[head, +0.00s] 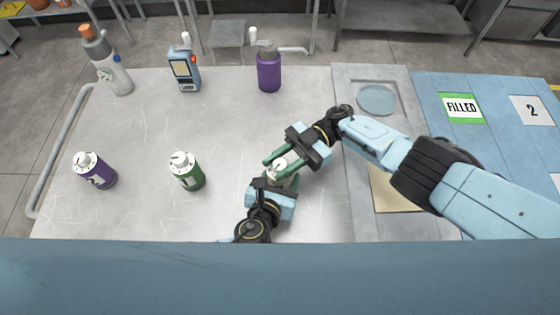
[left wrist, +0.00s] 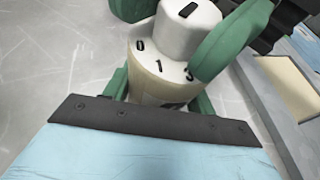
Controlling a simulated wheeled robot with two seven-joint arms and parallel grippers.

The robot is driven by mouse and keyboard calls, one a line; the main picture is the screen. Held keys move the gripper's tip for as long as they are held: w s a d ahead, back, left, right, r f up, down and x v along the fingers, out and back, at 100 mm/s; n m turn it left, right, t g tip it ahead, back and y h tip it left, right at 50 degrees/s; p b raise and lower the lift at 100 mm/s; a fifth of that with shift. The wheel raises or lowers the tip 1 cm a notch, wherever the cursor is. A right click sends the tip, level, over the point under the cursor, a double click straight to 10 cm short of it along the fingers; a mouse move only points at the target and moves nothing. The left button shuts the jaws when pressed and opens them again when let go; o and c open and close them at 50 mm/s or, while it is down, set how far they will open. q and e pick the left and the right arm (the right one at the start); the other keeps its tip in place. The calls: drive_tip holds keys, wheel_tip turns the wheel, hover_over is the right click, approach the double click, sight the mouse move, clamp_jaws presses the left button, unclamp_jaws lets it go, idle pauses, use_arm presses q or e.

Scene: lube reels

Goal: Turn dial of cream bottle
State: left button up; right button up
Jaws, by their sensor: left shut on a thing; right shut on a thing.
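The cream bottle (head: 281,177) stands upright near the front of the table, with a white dial (head: 280,165) on top. My left gripper (head: 274,182) is shut on the bottle's body from the front. My right gripper (head: 283,162) reaches in from the right and is shut on the dial. In the left wrist view the cream body (left wrist: 150,88) sits between green left fingers. The white dial (left wrist: 187,32) there has a black mark on top, and the right gripper's green fingers are on both sides. The marks 0 and 1 show on the collar; another is partly covered.
A purple-bodied dial bottle (head: 97,175) and a green-bodied one (head: 186,172) stand to the left. A spray bottle (head: 108,65), a blue device (head: 184,68) and a purple pump bottle (head: 268,70) stand at the back. The blue mat (head: 490,150) lies right.

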sight(280, 164)
drive_tip(key=shift+f, duration=0.1)
drive_tip(key=o, duration=1)
drive_tip(key=shift+c, duration=0.2)
drive_tip(key=shift+r, duration=0.25)
drive_tip(key=shift+r, duration=4.85)
